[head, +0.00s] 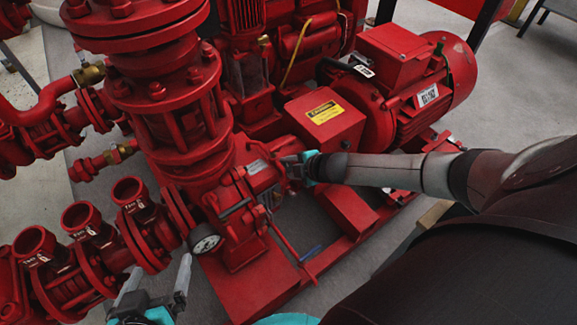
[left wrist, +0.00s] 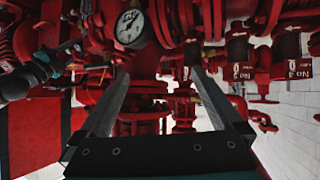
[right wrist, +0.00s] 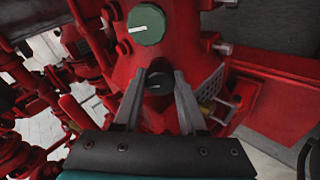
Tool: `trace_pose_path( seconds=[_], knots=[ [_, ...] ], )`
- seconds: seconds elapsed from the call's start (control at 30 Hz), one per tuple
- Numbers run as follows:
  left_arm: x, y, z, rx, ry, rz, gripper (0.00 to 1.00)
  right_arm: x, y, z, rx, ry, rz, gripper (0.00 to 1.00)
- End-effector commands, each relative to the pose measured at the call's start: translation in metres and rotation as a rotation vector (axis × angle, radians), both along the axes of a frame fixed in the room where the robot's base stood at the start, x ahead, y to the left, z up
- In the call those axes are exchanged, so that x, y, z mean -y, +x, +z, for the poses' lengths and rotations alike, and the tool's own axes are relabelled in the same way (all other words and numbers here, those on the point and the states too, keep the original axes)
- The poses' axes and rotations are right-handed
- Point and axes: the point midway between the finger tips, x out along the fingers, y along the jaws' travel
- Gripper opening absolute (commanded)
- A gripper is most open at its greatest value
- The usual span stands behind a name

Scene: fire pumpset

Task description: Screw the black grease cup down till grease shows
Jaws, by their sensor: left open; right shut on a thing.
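The black grease cup (right wrist: 158,79) is a dark round cap with a pale mark, on the red pump's bearing housing in the right wrist view. My right gripper (right wrist: 156,80) is shut on it, one finger on each side. No grease can be made out around it. In the head view my right gripper (head: 291,166) reaches the pump housing from the right and hides the cup. A larger green cap (right wrist: 146,24) with a white mark sits above the black one. My left gripper (head: 157,276) is open and empty at the bottom left, below the pressure gauge.
The pressure gauge (head: 205,242) is close to my left fingers and also shows in the left wrist view (left wrist: 129,27). Red valves and pipes (head: 80,215) crowd the left. The red motor (head: 400,80) stands behind my right arm.

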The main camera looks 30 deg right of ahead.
Motion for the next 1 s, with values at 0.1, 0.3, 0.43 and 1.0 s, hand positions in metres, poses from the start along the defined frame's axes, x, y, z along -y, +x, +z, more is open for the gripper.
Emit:
trace_pose_path(
  seconds=[0.1, 0.3, 0.43, 1.0],
  knots=[
    [-0.005, 0.000, 0.001, -0.023, 0.018, 0.005, 1.00, 0.000, 0.000, 0.000, -0.002, 0.019, -0.020, 0.00],
    [-0.018, -0.006, 0.001, -0.119, 0.069, 0.019, 1.00, 0.000, -0.001, 0.001, -0.009, 0.088, -0.087, 0.00],
    [-0.031, -0.014, 0.002, -0.209, 0.112, 0.033, 1.00, 0.000, -0.001, 0.001, -0.015, 0.154, -0.155, 0.00],
    [-0.071, -0.054, 0.004, -0.518, 0.233, 0.091, 1.00, -0.001, -0.001, 0.000, -0.038, 0.453, -0.453, 0.00]
  ],
)
